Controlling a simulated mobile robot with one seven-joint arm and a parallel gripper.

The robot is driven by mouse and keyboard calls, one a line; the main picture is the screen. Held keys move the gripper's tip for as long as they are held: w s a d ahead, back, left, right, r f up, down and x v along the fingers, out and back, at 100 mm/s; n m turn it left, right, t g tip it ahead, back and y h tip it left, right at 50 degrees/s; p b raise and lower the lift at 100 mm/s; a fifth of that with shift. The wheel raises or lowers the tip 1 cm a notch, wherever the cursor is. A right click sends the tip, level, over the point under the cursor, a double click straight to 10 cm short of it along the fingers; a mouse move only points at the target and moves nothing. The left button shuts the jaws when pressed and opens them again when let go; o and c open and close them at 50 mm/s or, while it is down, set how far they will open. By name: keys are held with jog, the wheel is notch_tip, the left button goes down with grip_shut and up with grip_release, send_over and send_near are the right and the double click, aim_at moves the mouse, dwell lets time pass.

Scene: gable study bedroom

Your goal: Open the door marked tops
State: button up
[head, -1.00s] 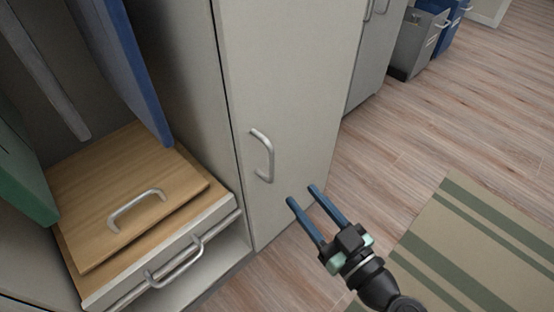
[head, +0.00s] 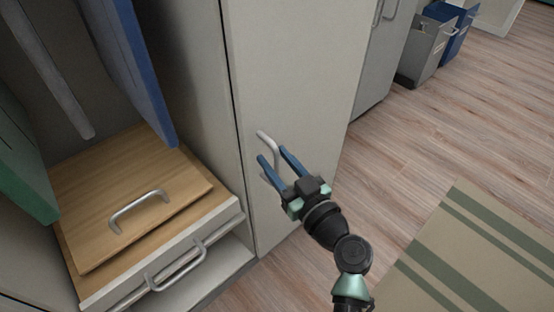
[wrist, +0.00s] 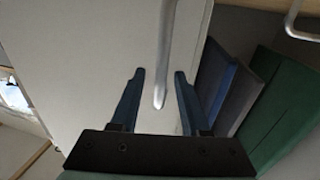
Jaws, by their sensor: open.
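To the left is an open compartment with hanging blue (head: 135,65) and green (head: 22,160) pieces, a wooden board with a handle (head: 130,200) and a drawer front (head: 165,255). Bins (head: 425,45) stand at the back right. A striped rug (head: 470,250) lies on the right-hand floor.

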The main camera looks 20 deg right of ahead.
grip_shut()
dwell(1.3)
